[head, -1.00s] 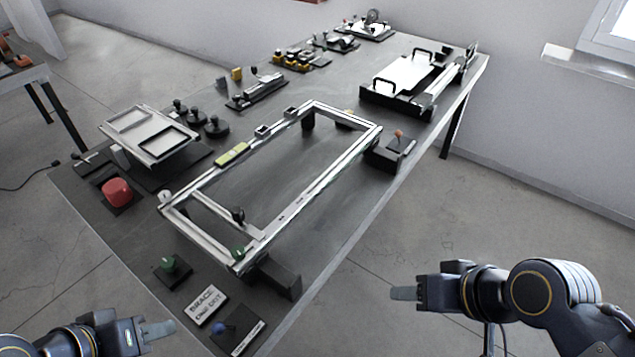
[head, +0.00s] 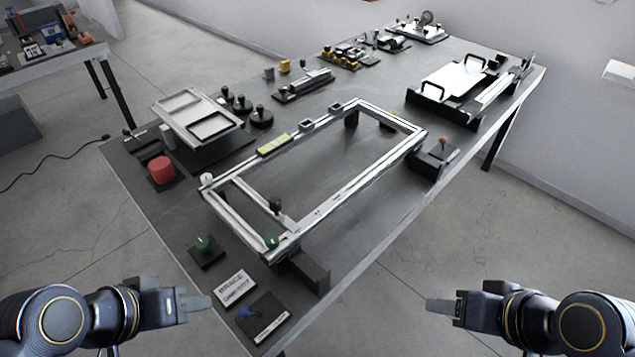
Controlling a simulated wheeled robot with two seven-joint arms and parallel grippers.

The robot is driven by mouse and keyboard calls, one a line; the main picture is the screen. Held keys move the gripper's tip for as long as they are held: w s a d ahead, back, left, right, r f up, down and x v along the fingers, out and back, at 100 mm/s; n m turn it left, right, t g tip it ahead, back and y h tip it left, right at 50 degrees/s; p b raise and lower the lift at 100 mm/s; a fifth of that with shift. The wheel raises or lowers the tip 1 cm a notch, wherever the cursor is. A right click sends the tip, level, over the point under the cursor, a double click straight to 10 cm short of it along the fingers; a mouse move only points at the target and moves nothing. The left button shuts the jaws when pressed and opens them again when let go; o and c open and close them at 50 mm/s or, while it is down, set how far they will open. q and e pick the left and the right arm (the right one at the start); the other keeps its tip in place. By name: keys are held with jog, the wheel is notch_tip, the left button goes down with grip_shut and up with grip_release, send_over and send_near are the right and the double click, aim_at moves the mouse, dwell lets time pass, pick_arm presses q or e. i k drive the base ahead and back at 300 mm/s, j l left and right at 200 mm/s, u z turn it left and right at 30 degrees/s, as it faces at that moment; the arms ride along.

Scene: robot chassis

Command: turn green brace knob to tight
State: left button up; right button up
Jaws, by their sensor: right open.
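A green knob (head: 204,243) stands on a small black base plate at the near left of the table. A second green knob (head: 272,241) sits at the near corner of the silver frame (head: 340,190). I cannot tell from the picture which one is the brace knob. A white sign (head: 234,288) with "BRACE" lettering lies in front of them. My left gripper (head: 205,302) is apart from the table's near left edge, short of the knobs; its jaw gap is not visible. My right gripper (head: 434,304) is open and empty, off the table's right side.
A black block (head: 310,272) stands beside the frame corner. A red button (head: 161,169) and a tilted silver panel (head: 195,115) are at the left. Floor is free on both sides.

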aim_at(271, 241)
jog(key=k+j, duration=0.1)
jog(key=j, duration=0.2)
jog(key=k+j, duration=0.1)
jog(key=j, duration=0.2)
jog(key=k+j+u, duration=0.1)
jog(key=j, duration=0.2)
jog(key=i+j, duration=0.35)
jog(key=j+u, duration=0.05)
jog(key=j, duration=0.05)
